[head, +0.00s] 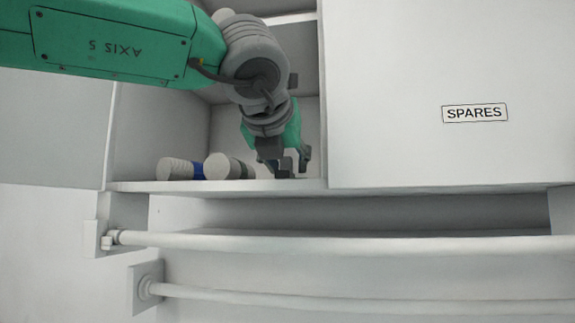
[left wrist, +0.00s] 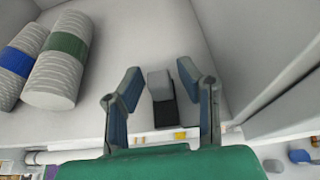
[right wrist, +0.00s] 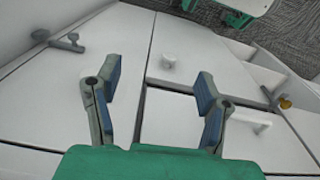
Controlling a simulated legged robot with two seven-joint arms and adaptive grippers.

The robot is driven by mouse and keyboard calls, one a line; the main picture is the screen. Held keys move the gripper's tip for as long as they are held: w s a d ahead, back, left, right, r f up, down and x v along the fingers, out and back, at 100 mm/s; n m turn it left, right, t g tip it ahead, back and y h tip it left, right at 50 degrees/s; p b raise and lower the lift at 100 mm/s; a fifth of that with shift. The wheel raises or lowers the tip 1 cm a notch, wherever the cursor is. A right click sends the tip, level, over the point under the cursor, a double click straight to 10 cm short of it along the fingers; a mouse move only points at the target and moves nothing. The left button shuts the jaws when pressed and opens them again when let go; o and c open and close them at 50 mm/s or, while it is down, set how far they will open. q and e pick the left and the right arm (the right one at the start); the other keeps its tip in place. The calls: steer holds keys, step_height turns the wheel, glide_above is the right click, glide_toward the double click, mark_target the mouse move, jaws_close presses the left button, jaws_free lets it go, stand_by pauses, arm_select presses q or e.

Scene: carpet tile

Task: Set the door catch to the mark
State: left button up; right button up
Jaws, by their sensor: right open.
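The likely door catch (left wrist: 160,84), a small light grey block on a dark base, sits on the white cupboard floor in the left wrist view. Small yellow marks (left wrist: 180,135) show near the front edge below it. My left gripper (head: 288,165) reaches into the open cupboard. In the left wrist view its open fingers (left wrist: 158,78) stand on either side of the catch; the right finger is closer to it, and contact cannot be told. My right gripper (right wrist: 160,84) is open and empty in the right wrist view, above white doors or drawer fronts with knobs.
Two ribbed white rolls, one with a blue band (left wrist: 16,62) and one with a green band (left wrist: 62,58), lie left of the catch. A closed panel labelled SPARES (head: 474,113) is at the right. White rails (head: 340,242) run below the cupboard.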

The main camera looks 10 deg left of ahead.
stand_by(0.3)
arm_select(q)
steer(key=v, duration=1.1)
steer(key=shift+s, duration=0.4)
steer(key=shift+r, duration=0.1)
